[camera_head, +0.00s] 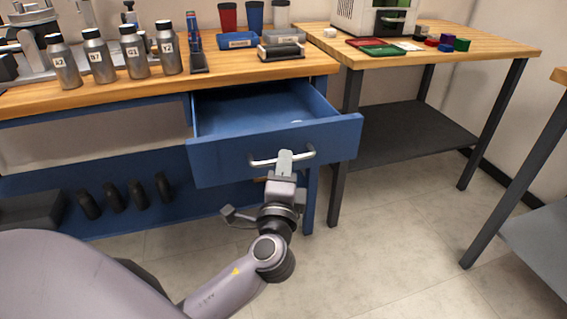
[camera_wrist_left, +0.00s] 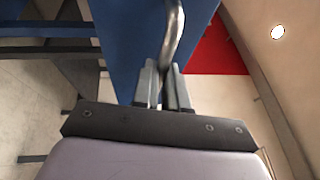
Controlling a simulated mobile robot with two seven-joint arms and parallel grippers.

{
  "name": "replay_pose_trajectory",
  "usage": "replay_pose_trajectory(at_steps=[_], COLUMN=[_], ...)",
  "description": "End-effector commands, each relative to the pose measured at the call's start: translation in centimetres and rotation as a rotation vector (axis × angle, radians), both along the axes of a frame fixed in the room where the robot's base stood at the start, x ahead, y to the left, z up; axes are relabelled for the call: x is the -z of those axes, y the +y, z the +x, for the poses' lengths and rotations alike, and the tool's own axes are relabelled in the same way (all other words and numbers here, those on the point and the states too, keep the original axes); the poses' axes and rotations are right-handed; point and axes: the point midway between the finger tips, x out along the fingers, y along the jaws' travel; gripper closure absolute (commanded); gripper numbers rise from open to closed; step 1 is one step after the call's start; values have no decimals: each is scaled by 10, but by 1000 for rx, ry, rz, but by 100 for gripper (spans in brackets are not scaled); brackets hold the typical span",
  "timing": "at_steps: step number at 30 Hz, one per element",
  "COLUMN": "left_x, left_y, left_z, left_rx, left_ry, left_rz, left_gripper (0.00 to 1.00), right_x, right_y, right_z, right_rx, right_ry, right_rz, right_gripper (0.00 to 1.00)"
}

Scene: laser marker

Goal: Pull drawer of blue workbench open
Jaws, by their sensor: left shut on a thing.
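The blue workbench (camera_head: 130,207) stands at the left of the head view, with a wooden top. Its blue drawer (camera_head: 225,157) is pulled out, and its inside shows from above. A curved metal handle (camera_head: 307,154) is on the drawer front. My left gripper (camera_head: 285,160) is at the handle, near its middle. In the left wrist view, the fingers (camera_wrist_left: 163,85) are shut on the handle (camera_wrist_left: 174,35), which runs between them. My right gripper is in neither view.
Several labelled metal bottles (camera_head: 132,50), a blue tray (camera_head: 237,41) and cups stand on the workbench top. A second wooden table (camera_head: 470,47) with a white machine (camera_head: 350,15) stands to the right. Grey floor (camera_head: 390,230) is clear in front of it.

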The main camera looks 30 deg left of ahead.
Motion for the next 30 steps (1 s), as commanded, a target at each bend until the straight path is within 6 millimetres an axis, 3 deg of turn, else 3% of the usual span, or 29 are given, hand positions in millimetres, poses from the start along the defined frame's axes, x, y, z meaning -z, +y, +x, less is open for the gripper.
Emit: replay_pose_trajectory(at_steps=[4,6,7,17,30], left_x=[1,1,1,1,12], left_y=[1,1,1,-1,-26], left_z=[0,0,0,-2,-53], left_rx=[-2,-2,-2,0,0], left_ry=[1,1,1,1,4], left_rz=[0,0,0,0,-2], left_gripper=[100,68,62,62,62], right_x=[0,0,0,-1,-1], right_y=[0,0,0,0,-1], right_z=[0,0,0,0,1], right_rx=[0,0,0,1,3], right_ry=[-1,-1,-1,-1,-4], right_rz=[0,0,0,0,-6], right_gripper=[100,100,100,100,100])
